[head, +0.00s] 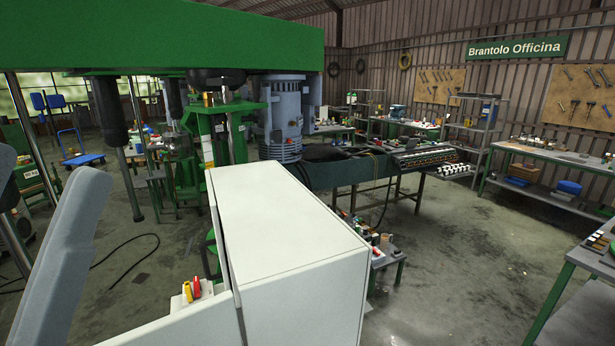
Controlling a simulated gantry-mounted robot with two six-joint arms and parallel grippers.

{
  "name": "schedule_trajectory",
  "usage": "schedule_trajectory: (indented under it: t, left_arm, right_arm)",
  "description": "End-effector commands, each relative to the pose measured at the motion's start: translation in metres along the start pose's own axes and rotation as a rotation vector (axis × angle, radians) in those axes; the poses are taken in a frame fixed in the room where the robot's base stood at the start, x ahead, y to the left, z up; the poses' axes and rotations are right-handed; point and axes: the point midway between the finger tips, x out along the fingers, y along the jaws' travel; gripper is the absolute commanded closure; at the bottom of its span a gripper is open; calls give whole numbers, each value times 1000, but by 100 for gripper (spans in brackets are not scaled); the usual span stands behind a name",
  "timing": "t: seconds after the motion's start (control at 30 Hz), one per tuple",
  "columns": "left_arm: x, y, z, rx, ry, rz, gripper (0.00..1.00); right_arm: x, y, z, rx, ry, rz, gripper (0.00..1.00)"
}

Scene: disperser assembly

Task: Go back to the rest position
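Neither of my grippers shows in the head view. A light grey rounded shape at the left edge looks like a link of my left arm, but its gripper end is not visible. The disperser stands in front of me. Its green overhead beam (160,38) crosses the upper left, with a blue-grey motor (283,115) beneath. A white cabinet (285,215) fills the lower middle, with red and yellow controls (192,290) at its left side.
A long dark bench (350,172) with a conveyor-like part (425,157) stands behind the cabinet. A green-legged workbench (550,170) and shelves (475,125) line the right and back. A blue trolley (83,159) is far left. The concrete floor (460,260) on the right is open.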

Motion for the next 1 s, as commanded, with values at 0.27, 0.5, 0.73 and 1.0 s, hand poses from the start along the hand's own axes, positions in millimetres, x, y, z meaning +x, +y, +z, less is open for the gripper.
schedule_trajectory:
  t: [0.27,0.5,0.73,1.0]
  left_arm:
    - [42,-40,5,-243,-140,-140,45]
    - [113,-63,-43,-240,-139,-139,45]
    - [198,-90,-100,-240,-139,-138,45]
    - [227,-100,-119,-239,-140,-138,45]
  right_arm:
    - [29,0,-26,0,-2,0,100]
    - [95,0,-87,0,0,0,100]
    - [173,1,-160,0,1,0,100]
    - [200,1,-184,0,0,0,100]
